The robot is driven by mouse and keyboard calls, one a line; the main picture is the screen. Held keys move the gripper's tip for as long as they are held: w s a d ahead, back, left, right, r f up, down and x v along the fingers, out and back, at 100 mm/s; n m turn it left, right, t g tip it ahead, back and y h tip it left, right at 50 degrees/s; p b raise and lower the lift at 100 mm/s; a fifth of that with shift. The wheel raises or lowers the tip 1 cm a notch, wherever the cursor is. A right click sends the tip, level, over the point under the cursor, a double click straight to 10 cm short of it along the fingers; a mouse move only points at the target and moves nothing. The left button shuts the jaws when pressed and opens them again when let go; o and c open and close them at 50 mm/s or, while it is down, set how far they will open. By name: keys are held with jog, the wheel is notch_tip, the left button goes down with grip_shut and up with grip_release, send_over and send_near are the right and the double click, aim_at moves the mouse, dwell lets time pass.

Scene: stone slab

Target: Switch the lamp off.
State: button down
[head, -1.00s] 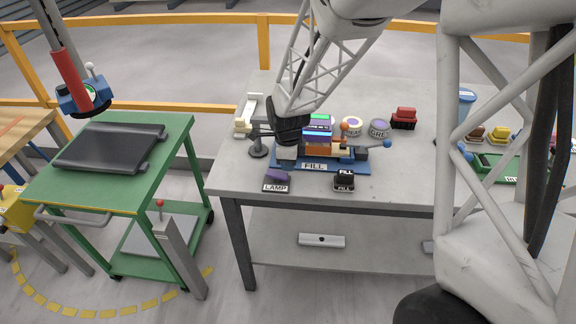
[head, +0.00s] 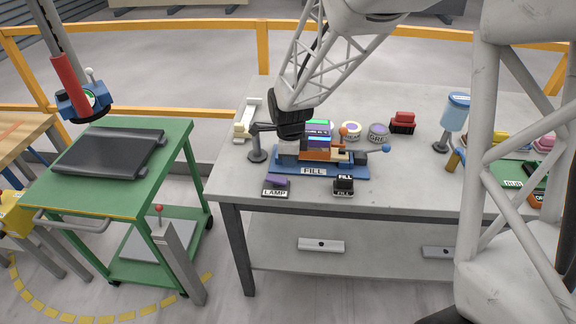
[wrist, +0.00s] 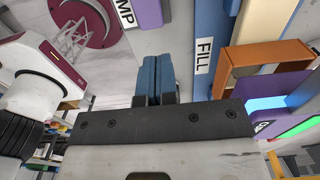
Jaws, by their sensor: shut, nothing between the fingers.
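The lamp switch is a dark block with a purple top (head: 278,181) and a white LAMP label (head: 275,193), at the table's front left edge. Its purple top (wrist: 148,12) and part of its label also show at the upper edge of the wrist view. My gripper (head: 290,130) is above the table, behind the lamp switch and apart from it; its fingertips are hard to make out in the head view. In the wrist view its blue fingers (wrist: 155,68) are together with nothing between them. I cannot tell whether the lamp is lit.
A blue FILL fixture (head: 313,171) with an orange block stands close to my gripper. A black FILL switch (head: 344,186) is right of the lamp switch. A dark stand (head: 258,150) is just left of my gripper. A red block (head: 402,122) lies farther back.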

notch_tip(320, 180, up, 10)
jog(key=d, duration=0.2)
jog(key=shift+d+r, duration=0.15)
jog(key=shift+d, duration=0.05)
dwell(0.4)
jog(key=s+d+r+n+t, duration=0.1)
jog(key=s+d+r+n, duration=0.3)
jog(key=s+d, duration=0.3)
jog(key=s+d+r+n, duration=0.3)
jog(key=s+d+n, duration=0.2)
jog(key=s+d, duration=0.15)
jog(key=s+d+n, duration=0.4)
jog(key=s, duration=0.4)
jog(key=s+d+n+t, duration=0.1)
jog(key=s+d+n, duration=0.3)
jog(key=s, duration=0.3)
jog(key=shift+s+d+r+n+t, duration=0.25)
jog(key=shift+s+r+n+t, duration=0.05)
jog(key=shift+s+n, duration=0.1)
